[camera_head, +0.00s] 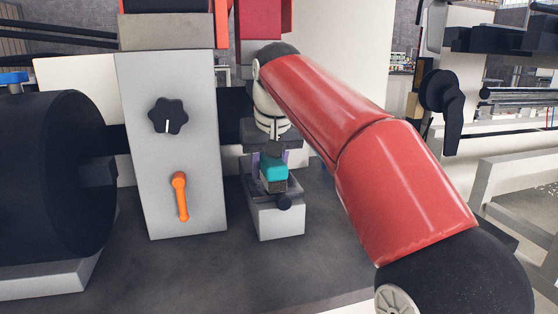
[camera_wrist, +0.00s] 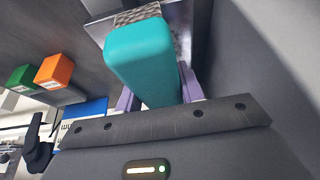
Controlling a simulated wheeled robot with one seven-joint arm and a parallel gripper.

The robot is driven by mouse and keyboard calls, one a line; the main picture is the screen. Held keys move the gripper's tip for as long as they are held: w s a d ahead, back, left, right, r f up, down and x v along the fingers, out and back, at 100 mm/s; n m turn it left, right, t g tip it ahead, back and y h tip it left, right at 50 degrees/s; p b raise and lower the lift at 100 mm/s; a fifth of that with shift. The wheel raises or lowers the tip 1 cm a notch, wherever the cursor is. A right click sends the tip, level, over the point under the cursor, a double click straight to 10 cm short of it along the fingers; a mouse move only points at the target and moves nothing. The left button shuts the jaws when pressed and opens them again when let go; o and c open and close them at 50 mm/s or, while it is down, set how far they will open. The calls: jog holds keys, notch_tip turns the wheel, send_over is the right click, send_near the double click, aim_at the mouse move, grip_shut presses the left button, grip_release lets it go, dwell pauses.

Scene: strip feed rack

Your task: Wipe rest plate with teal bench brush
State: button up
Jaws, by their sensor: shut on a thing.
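The teal bench brush (camera_head: 273,168) is in my gripper (camera_head: 274,158), between two pale purple fingers. In the wrist view the brush's teal block (camera_wrist: 142,55) fills the space between the fingers of my gripper (camera_wrist: 158,88). Its speckled grey bristles point away from the gripper. What looks like the rest plate is the top of a small light grey block (camera_head: 280,224) right under the brush. A grey metal surface (camera_wrist: 182,18) shows beyond the bristles in the wrist view. The bristles are at or just above it; contact cannot be told.
A grey panel (camera_head: 187,210) with a black knob (camera_head: 168,116) and an orange lever (camera_head: 180,196) stands close left of the block. A dark round knob (camera_head: 284,202) is on the block's front. Green (camera_wrist: 22,78) and orange (camera_wrist: 54,70) blocks show in the wrist view.

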jog(key=shift+s+a, duration=0.2)
jog(key=shift+a, duration=0.6)
jog(key=shift+d, duration=0.3)
grip_shut()
jog(key=shift+w+d+f, duration=0.1)
jog(key=shift+w+d, duration=0.1)
jog(key=shift+d, duration=0.45)
jog(key=shift+w+d+f, duration=0.1)
jog(key=shift+w+d, duration=0.15)
jog(key=shift+d, duration=0.4)
jog(key=shift+w+d, duration=0.2)
jog(key=shift+d, duration=0.45)
jog(key=shift+a+r+p, duration=0.1)
jog(key=shift+r+p, duration=0.35)
jog(key=shift+r, duration=2.65)
notch_tip(320, 180, up, 3)
